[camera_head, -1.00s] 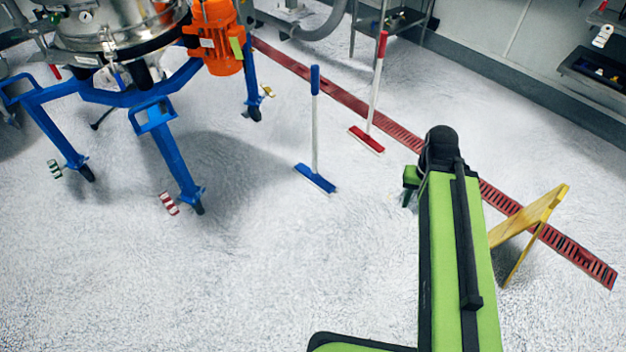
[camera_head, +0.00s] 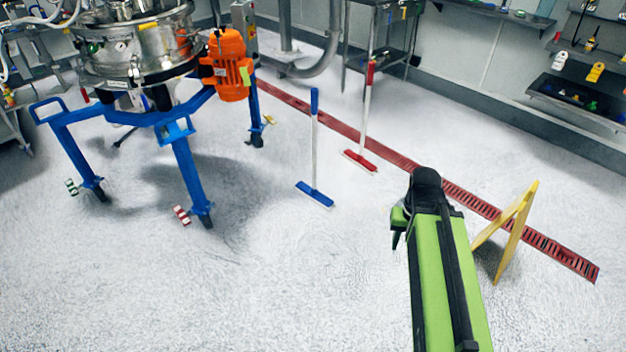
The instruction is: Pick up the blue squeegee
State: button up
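The blue squeegee (camera_head: 314,150) stands upright on the pale floor near the middle of the view. It has a blue grip at the top, a white pole and a blue head on the floor. My green and black arm reaches in from the lower right. My gripper (camera_head: 396,240) shows only as a small dark tip left of the arm's end, to the right of the squeegee and apart from it. Its fingers are too small and too hidden to tell whether they are open.
A red squeegee (camera_head: 366,115) stands behind and right of the blue one. A steel sifter on a blue wheeled frame (camera_head: 186,165) with an orange motor (camera_head: 230,68) is at left. A yellow floor sign (camera_head: 513,230) stands right of my arm, by a red floor drain (camera_head: 470,200). The front floor is clear.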

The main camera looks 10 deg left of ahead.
aim_at(312, 193)
jog(key=u, duration=0.75)
jog(key=i, duration=1.3)
jog(key=u, duration=1.15)
jog(key=i, duration=0.75)
jog(key=u, duration=0.4)
jog(key=k, duration=0.85)
jog(key=u, duration=0.2)
jog(key=i, duration=0.85)
jog(key=z, duration=0.1)
